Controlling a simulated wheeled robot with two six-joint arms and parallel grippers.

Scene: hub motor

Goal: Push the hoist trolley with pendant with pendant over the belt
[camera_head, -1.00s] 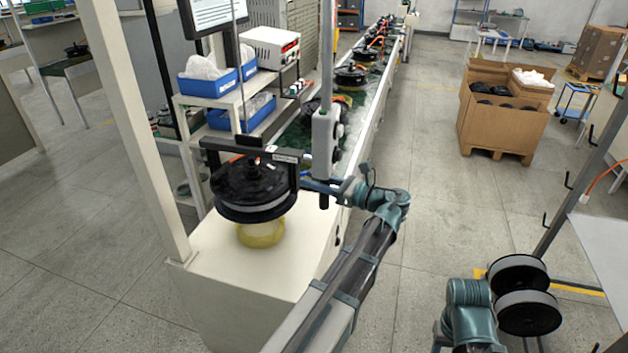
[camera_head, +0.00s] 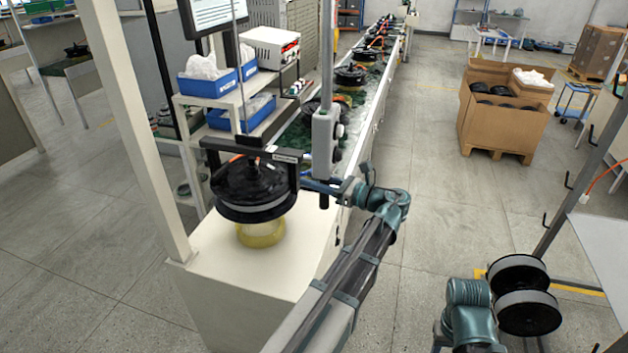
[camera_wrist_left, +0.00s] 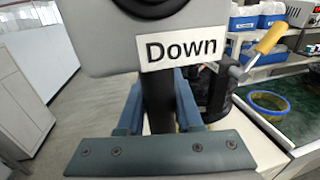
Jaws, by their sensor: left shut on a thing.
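The hoist's grey pendant (camera_head: 325,140) hangs on a vertical pole beside the near end of the belt. The pendant's "Down" label (camera_wrist_left: 182,47) fills the top of the left wrist view. My left gripper (camera_head: 320,187) is shut on the dark post under the pendant; its blue fingers (camera_wrist_left: 160,110) sit on both sides of the post. The hoist's dark frame (camera_head: 245,146) reaches left over a black hub motor (camera_head: 250,187). The motor is above a yellow round stand (camera_head: 260,235); whether it rests there is unclear. My right gripper is out of view. The trolley above is hidden.
The belt (camera_head: 360,100) runs away behind the pendant with several motors on it. A white bench top (camera_head: 230,265) stands under the motor. A white post (camera_head: 130,120) is at left. Blue bins (camera_head: 240,112) and a cardboard box (camera_head: 505,115) stand beyond.

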